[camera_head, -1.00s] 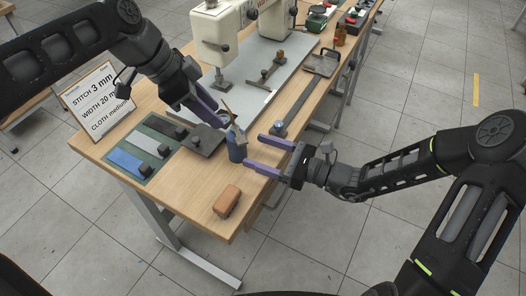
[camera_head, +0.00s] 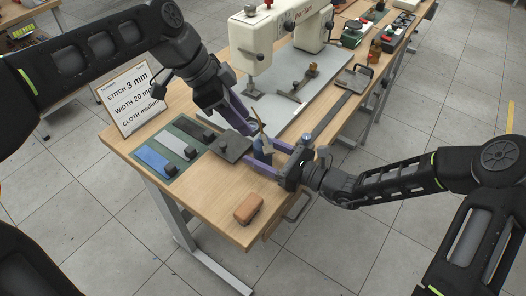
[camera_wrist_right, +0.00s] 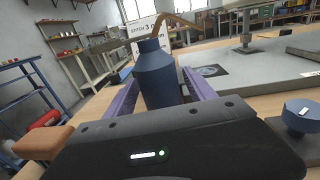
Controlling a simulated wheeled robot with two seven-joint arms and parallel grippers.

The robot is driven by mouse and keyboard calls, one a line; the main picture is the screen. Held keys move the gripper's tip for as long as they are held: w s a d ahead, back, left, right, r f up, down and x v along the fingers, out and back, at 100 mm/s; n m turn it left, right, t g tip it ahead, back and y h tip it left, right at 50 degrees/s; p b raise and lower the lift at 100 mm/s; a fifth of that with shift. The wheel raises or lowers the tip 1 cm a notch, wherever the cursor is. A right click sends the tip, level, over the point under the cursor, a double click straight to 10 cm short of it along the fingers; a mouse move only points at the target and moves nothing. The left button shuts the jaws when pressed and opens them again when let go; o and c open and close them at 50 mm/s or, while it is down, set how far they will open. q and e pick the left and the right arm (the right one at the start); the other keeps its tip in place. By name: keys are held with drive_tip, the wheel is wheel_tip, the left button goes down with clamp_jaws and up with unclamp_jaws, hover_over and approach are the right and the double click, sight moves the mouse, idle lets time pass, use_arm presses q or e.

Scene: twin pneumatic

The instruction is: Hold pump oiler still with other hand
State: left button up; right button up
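The pump oiler is a dark blue bottle (camera_head: 262,151) with a thin brass-coloured spout and lever. It stands upright near the table's front right edge, and its blue body (camera_wrist_right: 158,77) fills the middle of the right wrist view. My right gripper (camera_head: 259,151) is open, with one purple finger on each side of the bottle. I cannot tell whether either finger touches it. My left gripper (camera_head: 254,128) points down from the upper left and is open beside the oiler's top. The left fingertips partly overlap the spout area.
A brown block (camera_head: 248,208) lies at the table's front corner. A dark square plate (camera_head: 231,146) and a mat with cloth strips (camera_head: 172,148) lie left of the oiler. A sewing machine (camera_head: 252,42) stands behind, and a sign (camera_head: 132,97) stands at left.

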clamp_jaws()
idle(0.5)
idle(0.8)
use_arm(q)
drive_tip(key=shift+c, duration=0.5)
clamp_jaws()
idle(1.1)
